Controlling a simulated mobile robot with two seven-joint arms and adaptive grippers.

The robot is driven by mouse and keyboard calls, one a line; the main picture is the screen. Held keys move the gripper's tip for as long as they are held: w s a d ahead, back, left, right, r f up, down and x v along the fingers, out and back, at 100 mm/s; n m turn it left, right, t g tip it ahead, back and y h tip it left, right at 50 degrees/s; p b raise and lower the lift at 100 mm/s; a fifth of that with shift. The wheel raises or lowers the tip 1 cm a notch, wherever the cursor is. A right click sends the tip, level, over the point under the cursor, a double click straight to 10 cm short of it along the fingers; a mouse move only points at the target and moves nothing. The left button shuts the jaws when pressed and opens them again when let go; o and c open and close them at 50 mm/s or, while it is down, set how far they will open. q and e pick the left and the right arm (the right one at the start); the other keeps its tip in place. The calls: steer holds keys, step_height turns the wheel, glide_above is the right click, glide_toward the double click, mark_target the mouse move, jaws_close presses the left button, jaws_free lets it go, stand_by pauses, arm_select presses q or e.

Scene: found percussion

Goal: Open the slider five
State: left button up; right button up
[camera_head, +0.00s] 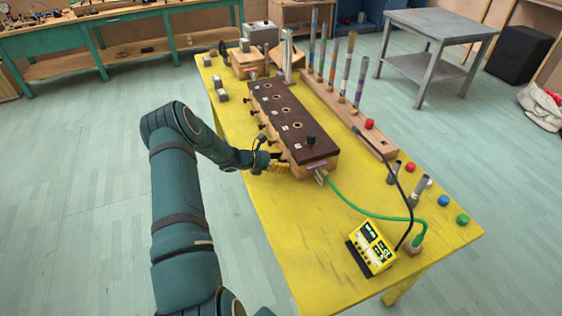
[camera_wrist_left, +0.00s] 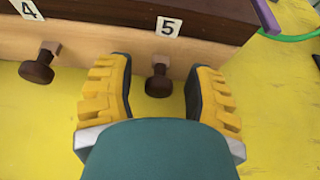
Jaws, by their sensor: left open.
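A long wooden box (camera_head: 322,158) with a dark brown top stands on the yellow table. Its side carries a row of dark slider knobs with white number labels. In the left wrist view, the slider five knob (camera_wrist_left: 158,82) is a dark round knob below the label 5 (camera_wrist_left: 168,27). My left gripper (camera_wrist_left: 160,88) is open, with one yellow finger on each side of that knob and a gap on both sides. In the head view, my left gripper (camera_head: 275,164) is at the near end of the box's left side. My right gripper is not in view.
The slider four knob (camera_wrist_left: 37,70) is left of my fingers. Several upright tubes stand in a wooden rack (camera_head: 345,112) behind. The table's left edge is clear near my arm.

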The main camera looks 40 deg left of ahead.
arm_select(q)
jaws_close()
steer(key=shift+s+a, duration=0.35)
steer(key=shift+s, duration=0.3)
steer(key=shift+s+a, duration=0.35)
steer(key=shift+s, duration=0.3)
jaws_free()
steer(key=v, duration=1.2)
steer(key=shift+r, duration=0.1)
